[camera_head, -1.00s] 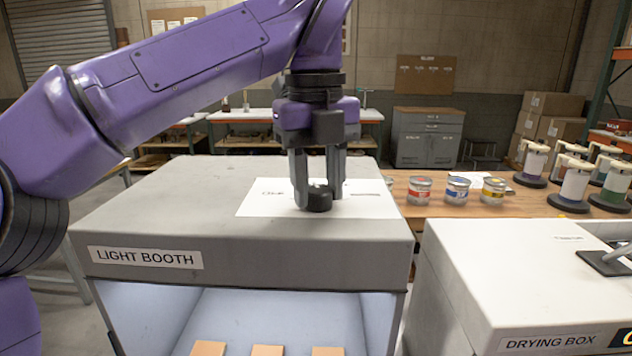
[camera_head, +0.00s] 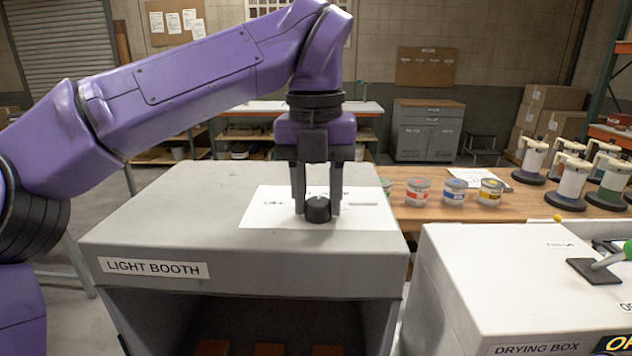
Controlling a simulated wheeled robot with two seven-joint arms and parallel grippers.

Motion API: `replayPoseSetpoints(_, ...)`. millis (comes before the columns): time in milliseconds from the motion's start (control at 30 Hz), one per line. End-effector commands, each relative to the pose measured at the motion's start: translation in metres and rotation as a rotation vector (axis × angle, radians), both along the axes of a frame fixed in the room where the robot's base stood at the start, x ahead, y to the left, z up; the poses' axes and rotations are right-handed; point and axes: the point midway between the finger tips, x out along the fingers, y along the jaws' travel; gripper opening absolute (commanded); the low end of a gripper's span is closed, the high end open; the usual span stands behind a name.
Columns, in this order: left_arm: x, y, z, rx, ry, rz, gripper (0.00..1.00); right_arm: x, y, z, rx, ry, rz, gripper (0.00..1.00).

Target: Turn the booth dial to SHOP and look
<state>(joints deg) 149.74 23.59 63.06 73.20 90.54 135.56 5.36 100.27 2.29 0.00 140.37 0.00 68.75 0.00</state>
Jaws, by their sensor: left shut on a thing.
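The light booth (camera_head: 150,240) is a grey box at the lower middle, with a "LIGHT BOOTH" label on its front edge. A white label sheet (camera_head: 265,218) lies on its top; its lettering is partly hidden and too small to read. The black round booth dial (camera_head: 317,209) sits on this sheet. My left gripper (camera_head: 318,205) points straight down, with its fingers on either side of the dial, closed on it. The booth's inside is dark, with several dim reddish panels (camera_head: 270,350) at the bottom. My right gripper is not in view.
The drying box (camera_head: 500,270) stands to the right, across a narrow gap, with a green-tipped lever (camera_head: 605,260) on top. Behind are paint cans (camera_head: 417,192) on a wooden bench (camera_head: 480,215) and several white dispensers (camera_head: 572,178).

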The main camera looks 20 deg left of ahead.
Motion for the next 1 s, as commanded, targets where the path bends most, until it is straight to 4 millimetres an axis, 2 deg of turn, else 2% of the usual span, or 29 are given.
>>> replayPoseSetpoints(100,0.000,0.000,0.002,-0.001,0.002,-0.073,0.09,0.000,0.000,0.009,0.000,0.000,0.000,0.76)
replayPoseSetpoints(400,0.000,0.000,0.001,-0.001,0.000,-0.191,0.09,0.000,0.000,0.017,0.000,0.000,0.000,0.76)
replayPoseSetpoints(933,0.000,0.000,0.000,-0.001,0.001,-0.216,0.09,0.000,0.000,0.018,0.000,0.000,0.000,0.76)
replayPoseSetpoints(967,0.000,0.000,0.000,-0.001,0.001,-0.216,0.43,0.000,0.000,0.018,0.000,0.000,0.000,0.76)
replayPoseSetpoints(1000,0.000,0.000,0.000,-0.001,0.001,-0.216,0.56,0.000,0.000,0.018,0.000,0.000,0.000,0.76)
